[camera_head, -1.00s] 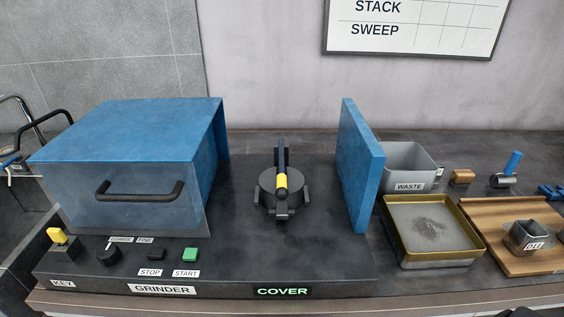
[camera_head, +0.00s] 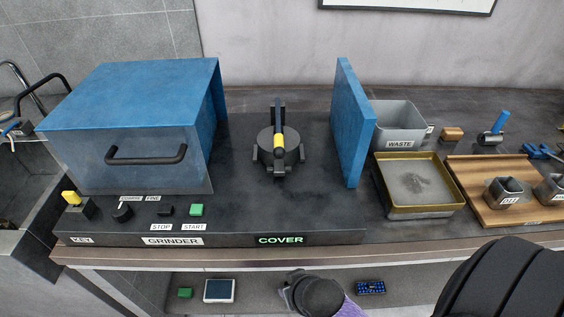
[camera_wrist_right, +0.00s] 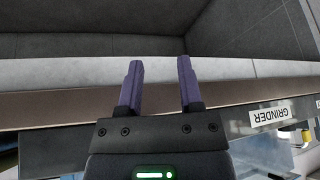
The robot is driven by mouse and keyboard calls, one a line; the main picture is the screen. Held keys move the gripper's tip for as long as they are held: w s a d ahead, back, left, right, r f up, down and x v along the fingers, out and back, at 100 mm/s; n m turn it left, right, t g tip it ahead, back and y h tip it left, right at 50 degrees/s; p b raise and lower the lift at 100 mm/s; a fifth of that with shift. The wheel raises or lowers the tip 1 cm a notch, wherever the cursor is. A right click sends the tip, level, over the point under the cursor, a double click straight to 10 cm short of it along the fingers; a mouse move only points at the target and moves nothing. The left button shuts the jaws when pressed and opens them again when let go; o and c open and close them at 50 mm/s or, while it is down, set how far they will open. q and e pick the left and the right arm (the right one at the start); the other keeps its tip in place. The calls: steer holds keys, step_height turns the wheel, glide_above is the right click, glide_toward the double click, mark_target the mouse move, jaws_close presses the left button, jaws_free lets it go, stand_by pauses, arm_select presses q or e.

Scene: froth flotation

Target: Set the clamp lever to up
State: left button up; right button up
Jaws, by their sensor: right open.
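The clamp lever (camera_head: 279,141), black with a yellow band, lies over the round dark grinding vessel (camera_head: 265,138) in the middle of the grinder deck. It seems to point toward me from a dark post at the back, though its exact tilt is hard to judge. My right gripper (camera_wrist_right: 160,88) shows in the right wrist view with its two purple fingers apart and nothing between them. In the head view it is low at the bottom edge, in front of the bench and well away from the lever. My left gripper is out of view.
The blue grinder housing (camera_head: 140,92) with a clear front and black handle stands left of the vessel. An upright blue panel (camera_head: 352,125) stands to its right. The waste bin (camera_head: 400,125) and brass-rimmed tray (camera_head: 418,212) are further right. The deck before the vessel is clear.

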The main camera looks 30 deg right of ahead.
step_height(320, 180, up, 10)
steer(key=w+m+t+p, duration=0.1)
steer(key=w+m+t, duration=0.1)
steer(key=m+t+h, duration=0.3)
steer(key=m+t, duration=0.4)
steer(key=m, duration=0.3)
glide_toward(278, 145)
steer(key=w+f, duration=0.1)
steer(key=f, duration=0.1)
steer(key=shift+t, duration=0.3)
steer(key=x, duration=0.3)
steer(key=b+x, duration=0.1)
steer(key=x, duration=0.2)
steer(key=b+x, duration=0.1)
steer(key=x, duration=0.2)
steer(key=shift+s+d+r, duration=0.1)
steer(key=shift+s+d, duration=0.05)
steer(key=shift+d, duration=0.25)
steer(key=shift+w+d, duration=0.15)
steer(key=shift+w, duration=0.4)
jaws_close()
